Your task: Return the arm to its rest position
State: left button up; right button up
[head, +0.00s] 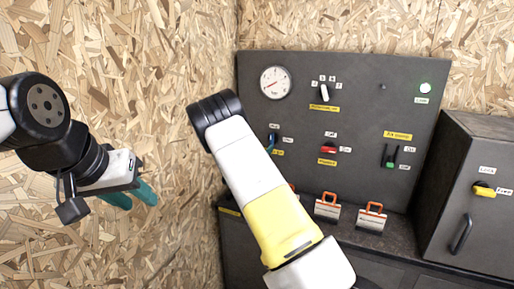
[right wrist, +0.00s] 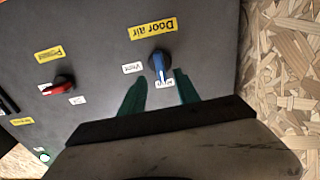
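My left gripper (head: 133,197) hangs at the left of the head view, its teal fingers apart and empty, in front of the chipboard wall. My right arm (head: 258,190) crosses the middle of the head view, and its gripper is hidden there. In the right wrist view my right gripper (right wrist: 160,77) is open, with one green finger on each side of a blue knob (right wrist: 158,64) below a "Door air" label. I cannot tell whether the fingers touch the knob. The blue knob also shows in the head view (head: 271,143).
A dark control panel (head: 365,110) with a gauge (head: 275,82), a red switch (head: 328,149) and a green lamp (head: 425,88) stands behind my right arm. Orange-handled latches (head: 370,216) sit at its foot. A dark cabinet (head: 470,215) stands at the right.

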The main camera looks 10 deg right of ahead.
jog(key=s+a+r+n+g+y, duration=0.2)
jog(key=s+a+r+g+y, duration=0.15)
jog(key=s+r+y, duration=0.55)
jog(key=s+a+r+n+g+y, duration=0.15)
jog(key=s+a+r+y, duration=0.4)
jog(key=s, duration=0.75)
jog(key=s+d+n+g+h, duration=0.1)
jog(key=s+n+g, duration=0.1)
jog(key=s, duration=1.1)
jog(key=s+d+n+g+h, duration=0.1)
jog(key=s, duration=1.3)
jog(key=shift+d+r+n+g, duration=0.35)
jog(key=shift+r+g, duration=0.05)
